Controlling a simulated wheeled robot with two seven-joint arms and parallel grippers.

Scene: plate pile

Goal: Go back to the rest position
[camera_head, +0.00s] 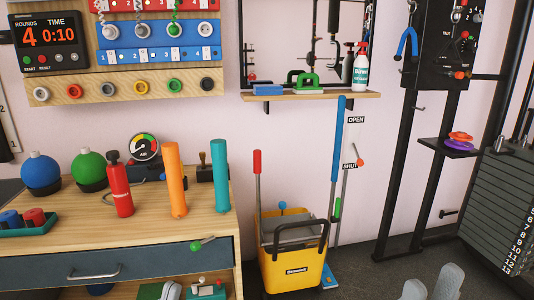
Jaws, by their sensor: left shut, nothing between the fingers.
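Neither gripper shows clearly in the head view. Two light grey rounded shapes rise from the bottom edge right of centre, and I cannot tell what they are. A small stack of discs lies on a dark wall-side shelf (444,147) at the right, with an orange one (460,135) on top of a purple one (460,144). Nothing touches the stack.
A wooden cabinet (70,222) at the left holds balls, a fire extinguisher (120,190) and cylinders. A yellow mop bucket (290,275) stands beside it. A rack of weights (500,190) stands at the right. Dark floor (375,270) lies open between.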

